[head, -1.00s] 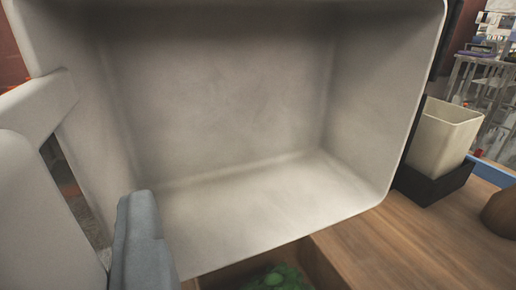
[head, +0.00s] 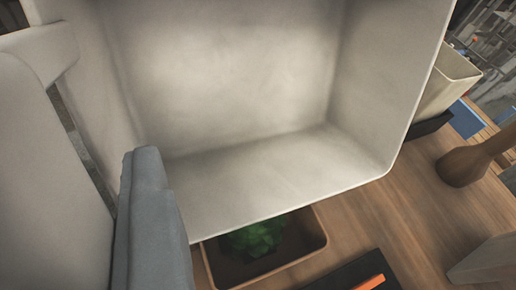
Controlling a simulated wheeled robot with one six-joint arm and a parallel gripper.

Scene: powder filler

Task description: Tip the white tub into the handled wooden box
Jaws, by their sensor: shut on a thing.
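The white tub (head: 240,80) fills most of the view. It is tilted with its open mouth facing the camera, and the inside that I can see looks empty. Its handle (head: 45,180) is at the left. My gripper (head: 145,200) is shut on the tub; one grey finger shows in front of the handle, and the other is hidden. Below the tub's lower rim is a brown box (head: 318,240), partly covered by the tub. Green lumps (head: 255,236) lie in it. No handle shows on this box, so I cannot tell whether it is the handled wooden box.
A cream container (head: 450,85) stands in a black holder at the upper right. A brown rounded object (head: 468,165) is on the wooden table (head: 380,220). A dark item with an orange strip (head: 368,284) and a pale object (head: 488,262) are at the lower edge.

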